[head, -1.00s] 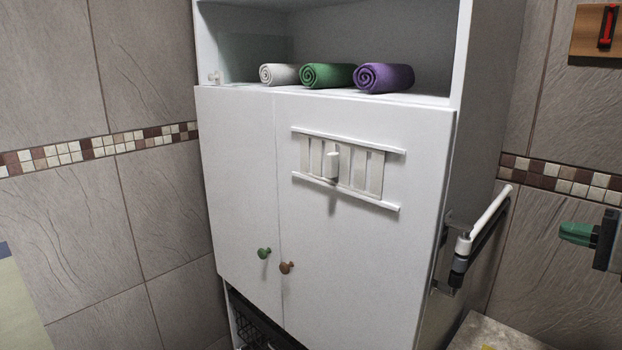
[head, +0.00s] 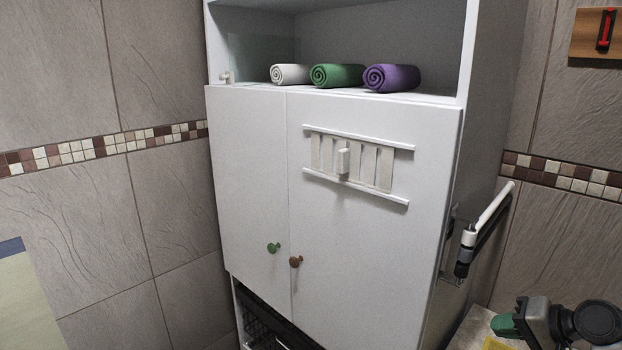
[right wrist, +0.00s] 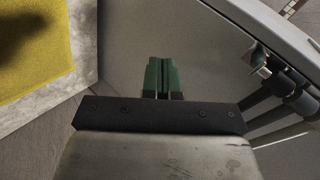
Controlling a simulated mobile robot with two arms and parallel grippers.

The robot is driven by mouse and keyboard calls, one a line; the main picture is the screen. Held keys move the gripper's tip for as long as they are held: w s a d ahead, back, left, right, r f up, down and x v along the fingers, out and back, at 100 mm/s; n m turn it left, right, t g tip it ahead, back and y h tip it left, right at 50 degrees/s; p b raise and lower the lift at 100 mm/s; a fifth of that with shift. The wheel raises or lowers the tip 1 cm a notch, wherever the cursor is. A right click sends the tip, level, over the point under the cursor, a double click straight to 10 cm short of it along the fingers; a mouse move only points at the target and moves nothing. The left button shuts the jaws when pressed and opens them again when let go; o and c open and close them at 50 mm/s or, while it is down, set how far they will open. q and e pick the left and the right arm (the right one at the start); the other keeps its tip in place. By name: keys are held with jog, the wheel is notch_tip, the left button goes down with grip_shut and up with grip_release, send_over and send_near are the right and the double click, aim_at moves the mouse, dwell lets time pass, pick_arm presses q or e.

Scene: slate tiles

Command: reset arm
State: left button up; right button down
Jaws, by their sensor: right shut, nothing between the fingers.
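My right gripper (head: 503,326) shows at the lower right of the head view, with green fingertips and a dark wrist behind. In the right wrist view its green fingers (right wrist: 160,75) lie together, shut and empty. It is to the right of the white cabinet (head: 375,255) and touches nothing that I can see. My left gripper is not in view.
The cabinet's doors are closed, with a green knob (head: 273,247) and a brown knob (head: 296,261). Rolled towels (head: 338,76) lie on its open shelf. A rail (head: 482,230) juts from its right side. A yellow cloth (right wrist: 35,45) lies on a stone surface below.

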jog(key=s+a+f+n+g+h, duration=0.2)
jog(key=s+a+f, duration=0.3)
jog(key=s+f, duration=0.15)
jog(key=s+a+f+n+g+h, duration=0.1)
jog(key=s+a+f+n, duration=0.1)
jog(key=s+a+f, duration=0.45)
jog(key=s+a+f+n+g+h, duration=0.1)
jog(key=s+a+f+n+h, duration=0.1)
jog(key=s, duration=0.7)
jog(key=s+a+f+n+g+h, duration=0.1)
jog(key=s+a+n+h, duration=0.15)
jog(key=s, duration=0.55)
notch_tip(320, 180, down, 26)
jog(key=g, duration=0.1)
jog(key=s+d+f+g, duration=0.1)
jog(key=s+d+f, duration=0.1)
jog(key=s+f, duration=1.4)
jog(key=shift+s+d+f, duration=0.15)
jog(key=shift+s+d, duration=0.2)
jog(key=shift+s, duration=0.2)
